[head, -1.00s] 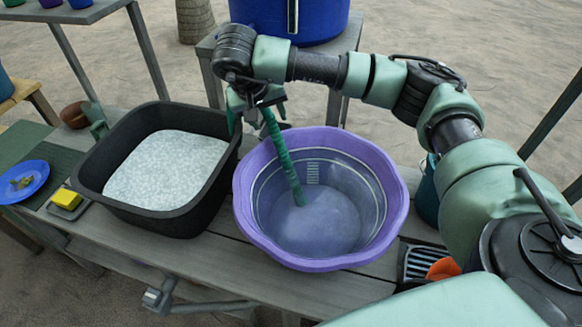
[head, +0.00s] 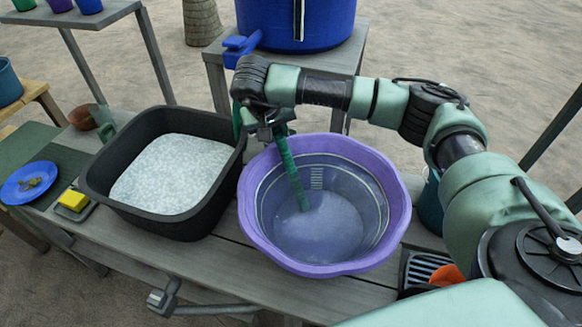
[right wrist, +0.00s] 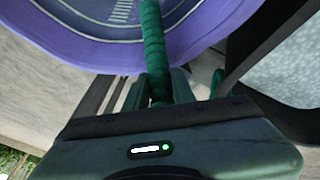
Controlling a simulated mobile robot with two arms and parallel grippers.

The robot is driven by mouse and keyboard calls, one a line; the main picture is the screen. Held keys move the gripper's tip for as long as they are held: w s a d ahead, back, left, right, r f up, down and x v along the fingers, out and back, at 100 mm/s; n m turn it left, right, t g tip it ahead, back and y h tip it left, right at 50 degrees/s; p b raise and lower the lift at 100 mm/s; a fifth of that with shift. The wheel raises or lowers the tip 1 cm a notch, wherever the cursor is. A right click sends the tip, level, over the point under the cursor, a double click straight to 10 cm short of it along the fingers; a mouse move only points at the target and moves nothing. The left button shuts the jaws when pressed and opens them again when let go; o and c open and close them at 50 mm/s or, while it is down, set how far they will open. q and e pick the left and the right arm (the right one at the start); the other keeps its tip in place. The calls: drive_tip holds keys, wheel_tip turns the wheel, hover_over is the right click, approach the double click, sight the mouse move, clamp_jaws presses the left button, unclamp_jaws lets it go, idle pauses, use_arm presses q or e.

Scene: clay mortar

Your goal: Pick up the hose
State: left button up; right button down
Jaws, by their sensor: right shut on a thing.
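The green ribbed hose (head: 292,172) slants down into the purple basin (head: 258,240), its lower end near or at the pale contents. My right gripper (head: 274,131) is shut on the hose above the basin's back left rim. In the right wrist view, the hose (right wrist: 153,45) runs between the two fingers (right wrist: 158,88) out over the basin. The hose's upper end is hidden behind my wrist and arm in the head view. My left gripper is in neither current view.
A black tub (head: 150,212) of pale material stands left of the basin. Behind is a blue barrel (head: 270,22) with a blue tap (head: 240,46). A yellow sponge (head: 73,200) and blue plate (head: 30,183) lie at left. A metal handle (head: 165,297) juts from the table's front.

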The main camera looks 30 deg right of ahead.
drive_tip(key=shift+r, duration=0.15)
drive_tip(key=w+r+p, duration=0.2)
drive_tip(key=r+p, duration=0.3)
drive_tip(key=r, duration=0.9)
drive_tip(key=w+r+p, duration=0.3)
drive_tip(key=r+p, duration=0.3)
drive_tip(key=r, duration=0.8)
drive_tip(key=shift+w+a+r, duration=0.15)
drive_tip(key=shift+a, duration=0.2)
